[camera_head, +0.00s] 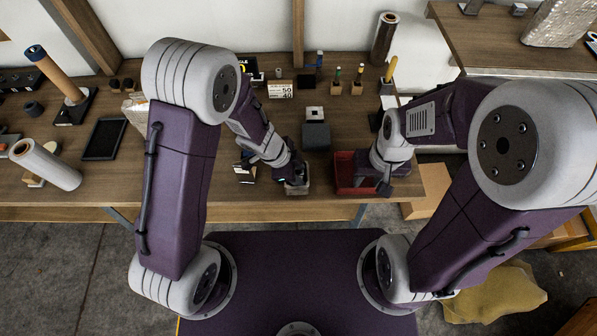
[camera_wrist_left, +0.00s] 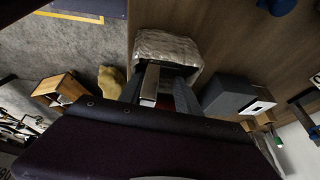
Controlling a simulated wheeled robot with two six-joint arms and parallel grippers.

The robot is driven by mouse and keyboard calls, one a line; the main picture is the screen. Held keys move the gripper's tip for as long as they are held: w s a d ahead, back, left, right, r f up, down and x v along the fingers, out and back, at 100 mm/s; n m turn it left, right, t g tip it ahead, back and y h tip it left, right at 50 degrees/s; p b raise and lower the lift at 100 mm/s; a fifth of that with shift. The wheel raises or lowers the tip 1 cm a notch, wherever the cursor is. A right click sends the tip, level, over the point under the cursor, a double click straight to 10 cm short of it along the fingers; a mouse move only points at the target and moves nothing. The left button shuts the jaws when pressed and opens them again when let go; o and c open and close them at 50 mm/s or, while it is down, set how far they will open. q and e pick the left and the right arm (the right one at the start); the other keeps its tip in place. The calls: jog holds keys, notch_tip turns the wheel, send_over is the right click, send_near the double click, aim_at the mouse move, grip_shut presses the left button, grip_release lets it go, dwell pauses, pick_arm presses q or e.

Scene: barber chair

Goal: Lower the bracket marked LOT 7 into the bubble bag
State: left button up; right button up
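The silvery bubble bag (camera_wrist_left: 168,46) lies on the wooden table in the left wrist view, its dark mouth facing my left gripper. My left gripper (camera_wrist_left: 158,94) has its fingers on either side of a grey metal bracket (camera_wrist_left: 150,82), which it appears to hold at the bag's mouth. I cannot tell how far the bracket is inside, and no LOT 7 marking is legible. In the head view my left gripper (camera_head: 296,182) is low near the table's front edge and hides most of the bag. My right gripper (camera_head: 384,186) hangs over a red bin; its fingers are not clear.
The red bin (camera_head: 352,172) stands right of the left gripper. A dark grey box (camera_head: 316,137) stands behind the bag and shows in the left wrist view (camera_wrist_left: 228,95). Small stands with tools line the back. A black tray (camera_head: 104,139) and a roll (camera_head: 45,164) lie left.

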pick_arm(q)
jog(key=shift+s+r, duration=0.1)
jog(key=shift+r, duration=0.2)
jog(key=p+v, duration=0.6)
jog(key=v, duration=0.2)
jog(key=shift+a+r, duration=0.2)
